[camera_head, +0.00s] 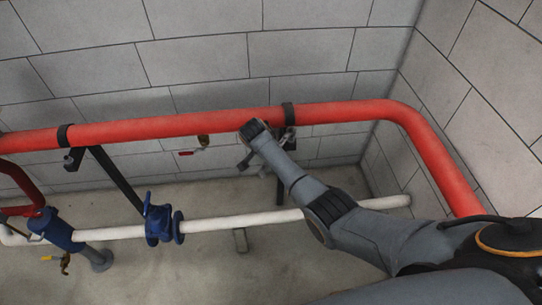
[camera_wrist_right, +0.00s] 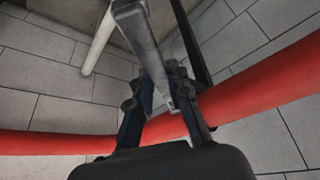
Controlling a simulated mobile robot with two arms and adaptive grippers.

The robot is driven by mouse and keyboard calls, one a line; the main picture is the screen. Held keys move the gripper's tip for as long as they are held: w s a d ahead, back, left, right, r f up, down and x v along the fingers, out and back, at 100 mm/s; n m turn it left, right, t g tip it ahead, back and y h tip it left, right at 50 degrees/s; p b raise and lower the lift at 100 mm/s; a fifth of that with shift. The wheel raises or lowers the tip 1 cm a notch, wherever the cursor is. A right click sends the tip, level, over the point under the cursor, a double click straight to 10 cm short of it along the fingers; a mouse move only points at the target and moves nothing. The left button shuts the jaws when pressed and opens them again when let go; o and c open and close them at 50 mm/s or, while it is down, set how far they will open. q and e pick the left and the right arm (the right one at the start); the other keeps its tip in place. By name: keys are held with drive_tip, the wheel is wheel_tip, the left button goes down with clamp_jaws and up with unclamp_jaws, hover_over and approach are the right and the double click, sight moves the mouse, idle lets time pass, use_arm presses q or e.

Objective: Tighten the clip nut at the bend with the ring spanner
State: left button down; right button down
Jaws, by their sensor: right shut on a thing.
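The red pipe (camera_head: 190,124) runs along the wall and bends at the right. A dark clip (camera_head: 289,114) holds it left of the bend; its nut is too small to make out. My right gripper (camera_head: 246,160) is just below the pipe, left of this clip, partly hidden by its wrist. In the right wrist view my right gripper (camera_wrist_right: 158,88) is shut on the grey metal spanner (camera_wrist_right: 143,45), whose near end runs out of the top of the picture. Whether the spanner's ring touches the nut cannot be told. My left gripper is not in view.
Another clip (camera_head: 65,135) with a slanting dark brace sits further left. A brass valve with a red handle (camera_head: 202,142) hangs under the pipe. A white pipe (camera_head: 250,221) with a blue flanged fitting (camera_head: 160,222) runs low along the floor.

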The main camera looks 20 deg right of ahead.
drive_tip(key=shift+r+p, duration=0.5)
drive_tip(key=shift+r, duration=0.2)
drive_tip(key=shift+f, duration=0.15)
drive_tip(key=shift+s+d+f+n, duration=0.2)
drive_tip(key=shift+f, duration=0.35)
drive_tip(key=shift+s+d+f+n, duration=0.15)
drive_tip(key=shift+d+f+n, duration=0.05)
drive_tip(key=shift+f, duration=0.35)
drive_tip(key=shift+f+b, duration=1.35)
drive_tip(key=shift+r, duration=0.1)
